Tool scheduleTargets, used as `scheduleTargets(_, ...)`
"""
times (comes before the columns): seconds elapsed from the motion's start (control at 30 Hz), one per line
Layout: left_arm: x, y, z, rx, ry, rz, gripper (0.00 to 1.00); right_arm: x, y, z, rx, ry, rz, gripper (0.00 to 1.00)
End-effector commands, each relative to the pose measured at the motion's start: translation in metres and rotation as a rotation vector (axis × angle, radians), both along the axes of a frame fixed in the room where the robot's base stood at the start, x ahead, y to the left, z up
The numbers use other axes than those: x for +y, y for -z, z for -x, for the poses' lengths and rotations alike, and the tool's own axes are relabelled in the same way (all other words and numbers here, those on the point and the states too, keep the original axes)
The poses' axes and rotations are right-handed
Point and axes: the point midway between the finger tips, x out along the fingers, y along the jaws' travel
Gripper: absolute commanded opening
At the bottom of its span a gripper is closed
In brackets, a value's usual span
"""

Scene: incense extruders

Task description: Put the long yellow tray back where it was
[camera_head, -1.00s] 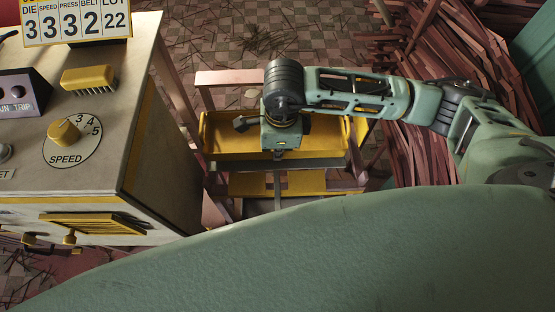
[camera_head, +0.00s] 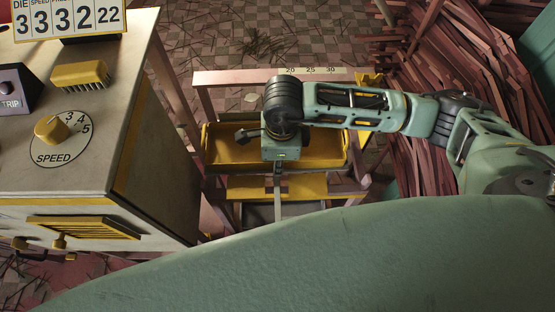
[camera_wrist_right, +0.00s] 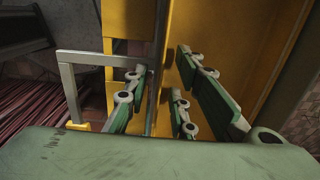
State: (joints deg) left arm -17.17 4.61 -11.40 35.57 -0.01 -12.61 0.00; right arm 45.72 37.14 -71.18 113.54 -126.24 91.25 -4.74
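The long yellow tray (camera_head: 320,150) sits in the pinkish stand (camera_head: 215,78) beside the machine, its long side running left to right. My right gripper (camera_head: 278,165) points down at the middle of its near side; my wrist hides part of the tray in the head view. In the right wrist view the tray (camera_wrist_right: 250,45) fills the upper middle and right. There the fingers of my right gripper (camera_wrist_right: 160,95) stand apart, one set on each side of an upright metal-edged strip, with gaps visible. My left gripper is not in view.
The machine (camera_head: 90,140) with a speed dial stands close on the left. Another yellow surface (camera_head: 250,187) lies lower in front of the tray. A heap of reddish sticks (camera_head: 450,60) lies at the right. Tiled floor (camera_head: 220,40) shows behind the stand.

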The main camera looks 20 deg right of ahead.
Motion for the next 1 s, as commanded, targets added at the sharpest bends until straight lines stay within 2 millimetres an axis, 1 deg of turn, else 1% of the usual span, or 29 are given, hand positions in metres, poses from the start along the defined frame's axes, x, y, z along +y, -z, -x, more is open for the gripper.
scheduleTargets(0.17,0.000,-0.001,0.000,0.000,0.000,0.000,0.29,0.000,-0.003,0.000,-0.001,0.000,-0.001,0.23)
scheduleTargets(0.27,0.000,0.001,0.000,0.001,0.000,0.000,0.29,0.000,-0.013,-0.001,-0.003,-0.001,-0.001,0.23)
scheduleTargets(0.37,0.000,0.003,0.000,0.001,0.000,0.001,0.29,-0.001,-0.031,0.000,-0.004,-0.001,-0.001,0.23)
scheduleTargets(0.6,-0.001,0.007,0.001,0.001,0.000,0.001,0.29,-0.003,-0.082,0.001,-0.006,-0.002,-0.001,0.23)
scheduleTargets(0.7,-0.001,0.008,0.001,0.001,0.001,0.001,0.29,-0.004,-0.100,0.002,-0.005,-0.001,-0.001,0.23)
scheduleTargets(0.83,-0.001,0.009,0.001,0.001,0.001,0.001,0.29,-0.004,-0.114,0.003,-0.002,0.000,0.000,0.23)
scheduleTargets(1.0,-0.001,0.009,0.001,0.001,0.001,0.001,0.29,-0.005,-0.121,0.004,-0.001,0.000,0.000,0.23)
